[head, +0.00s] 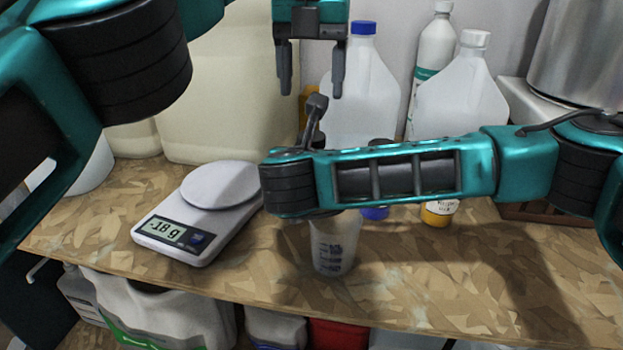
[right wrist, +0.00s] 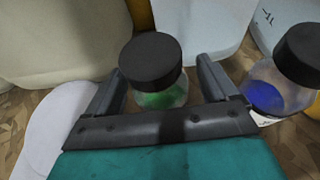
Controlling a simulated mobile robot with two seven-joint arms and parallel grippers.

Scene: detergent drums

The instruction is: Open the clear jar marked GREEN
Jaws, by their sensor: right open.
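A clear jar (right wrist: 163,97) with green contents and a black screw lid (right wrist: 151,62) stands upright in the right wrist view; no marking is readable. My right gripper (right wrist: 160,85) is open, with one finger on each side of this jar; I cannot tell whether either finger touches it. In the head view my right arm hides this jar and most of the right gripper. My left gripper (head: 311,85) hangs at the top centre, pointing down, open and empty, in front of the wall and jugs.
A blue-content jar (right wrist: 268,92) stands just right of the green one. An amber jar (head: 438,212) is further right. A scale (head: 200,220) and graduated cup (head: 335,250) are near the front edge. Large jugs (head: 365,95) stand behind.

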